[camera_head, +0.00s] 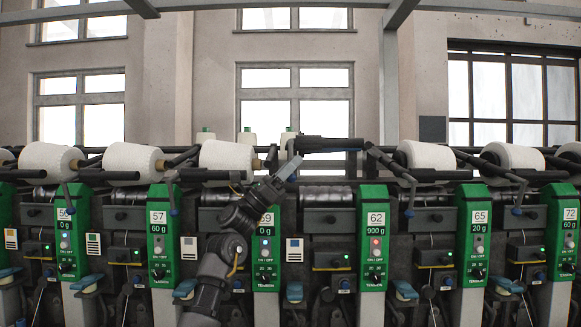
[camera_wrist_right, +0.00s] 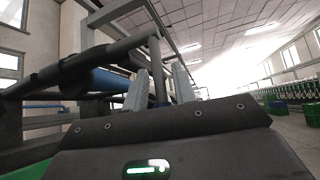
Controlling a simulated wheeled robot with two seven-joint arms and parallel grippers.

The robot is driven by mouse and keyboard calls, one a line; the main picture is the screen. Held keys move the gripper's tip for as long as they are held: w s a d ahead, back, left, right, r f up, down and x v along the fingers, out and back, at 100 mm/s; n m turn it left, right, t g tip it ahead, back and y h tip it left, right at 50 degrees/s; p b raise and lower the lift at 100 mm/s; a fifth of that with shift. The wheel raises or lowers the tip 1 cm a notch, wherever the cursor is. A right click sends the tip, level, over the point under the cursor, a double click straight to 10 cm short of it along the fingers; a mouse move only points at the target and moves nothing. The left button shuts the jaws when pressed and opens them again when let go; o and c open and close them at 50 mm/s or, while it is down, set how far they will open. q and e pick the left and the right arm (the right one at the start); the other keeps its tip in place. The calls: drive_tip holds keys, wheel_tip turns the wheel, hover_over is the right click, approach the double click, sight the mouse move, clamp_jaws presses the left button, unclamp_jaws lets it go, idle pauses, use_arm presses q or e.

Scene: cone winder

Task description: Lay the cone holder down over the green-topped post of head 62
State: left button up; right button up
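The cone holder (camera_head: 330,144) of head 62 is a dark bar without a cone, raised roughly level above the green-topped post (camera_head: 374,235) marked 62. My right gripper (camera_head: 290,167) reaches up to the holder's left end from below. In the right wrist view its two pale fingers (camera_wrist_right: 160,85) stand apart, with a dark bar (camera_wrist_right: 157,68) showing between them. The bar looks narrower than the gap, so the fingers appear open around or just short of it; contact is not clear. My left gripper is out of view.
White cones (camera_head: 227,156) sit on neighbouring heads, with another cone (camera_head: 425,155) just right of head 62. Blue-tipped levers (camera_head: 409,212) hang between posts. My right forearm crosses in front of the post marked 59 (camera_head: 265,250). Open air lies above the machine.

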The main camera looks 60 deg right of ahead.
drive_tip(key=shift+o, duration=0.3)
